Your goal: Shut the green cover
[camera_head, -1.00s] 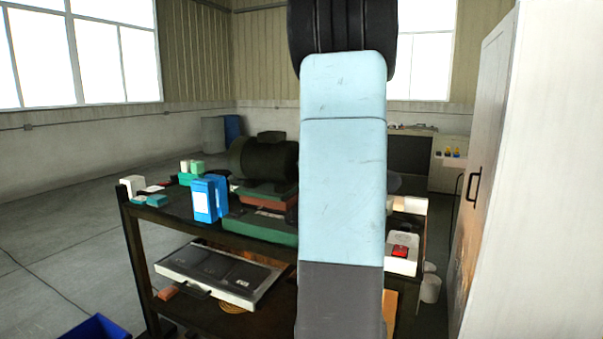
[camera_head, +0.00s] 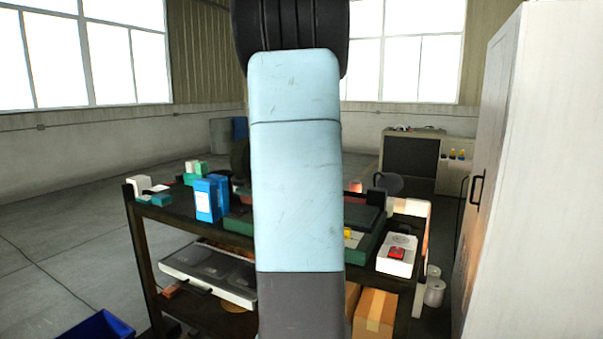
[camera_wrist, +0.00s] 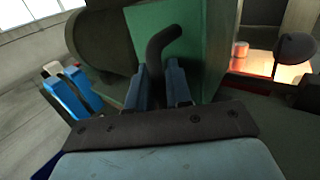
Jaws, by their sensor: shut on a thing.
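The green cover (camera_wrist: 205,40) fills the upper middle of the wrist view, with a dark bent handle (camera_wrist: 165,40) standing out from it. My gripper (camera_wrist: 161,75) has its two blue fingers on either side of the handle and is shut on it. How far the cover is tilted is hard to tell. In the head view my light-blue arm hides the gripper, the handle and the cover. A green machine base (camera_head: 362,246) shows just right of the arm on the dark bench.
A grey case (camera_head: 185,264) and cardboard boxes (camera_head: 375,312) lie below. A tall cabinet (camera_head: 500,150) stands close at right.

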